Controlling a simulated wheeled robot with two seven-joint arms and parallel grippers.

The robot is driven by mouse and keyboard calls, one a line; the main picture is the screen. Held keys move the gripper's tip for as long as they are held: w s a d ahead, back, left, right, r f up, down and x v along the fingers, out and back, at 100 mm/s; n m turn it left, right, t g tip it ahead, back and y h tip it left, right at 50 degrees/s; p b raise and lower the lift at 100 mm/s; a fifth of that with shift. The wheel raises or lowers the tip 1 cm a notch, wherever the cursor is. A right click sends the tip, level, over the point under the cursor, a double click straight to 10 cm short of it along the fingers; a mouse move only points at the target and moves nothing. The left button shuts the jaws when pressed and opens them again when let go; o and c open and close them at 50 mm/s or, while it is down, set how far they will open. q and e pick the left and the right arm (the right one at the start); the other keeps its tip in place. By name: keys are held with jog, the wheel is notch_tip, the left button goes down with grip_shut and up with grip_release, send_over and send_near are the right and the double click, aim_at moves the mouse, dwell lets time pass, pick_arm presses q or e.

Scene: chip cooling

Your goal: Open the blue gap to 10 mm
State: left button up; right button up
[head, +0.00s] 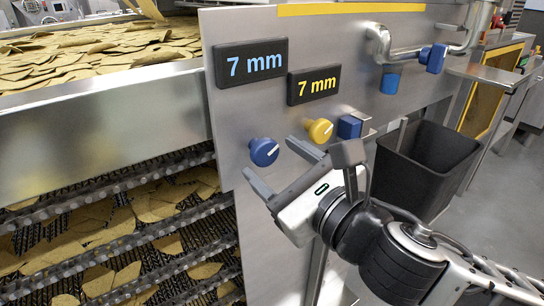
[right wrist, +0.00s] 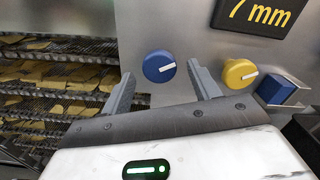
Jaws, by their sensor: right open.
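The blue knob (head: 264,151) sits on the steel panel below a display (head: 251,62) that reads 7 mm in blue. The yellow knob (head: 319,130) is to its right, below a display (head: 313,85) that reads 7 mm in yellow. My right gripper (head: 278,162) is open and empty in front of the panel, close to the blue knob. The yellow knob (right wrist: 239,73) lies right of the right finger. My left gripper is not in view.
A blue square block (head: 349,127) sits right of the yellow knob, and a pipe with a blue valve (head: 433,58) is above. A dark bin (head: 432,160) stands at the right. Conveyor racks with chips (head: 100,225) run along the left.

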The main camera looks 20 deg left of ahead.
jog(key=shift+x, duration=0.85)
jog(key=c, duration=1)
jog(key=shift+m+p, duration=0.3)
jog(key=shift+m, duration=0.1)
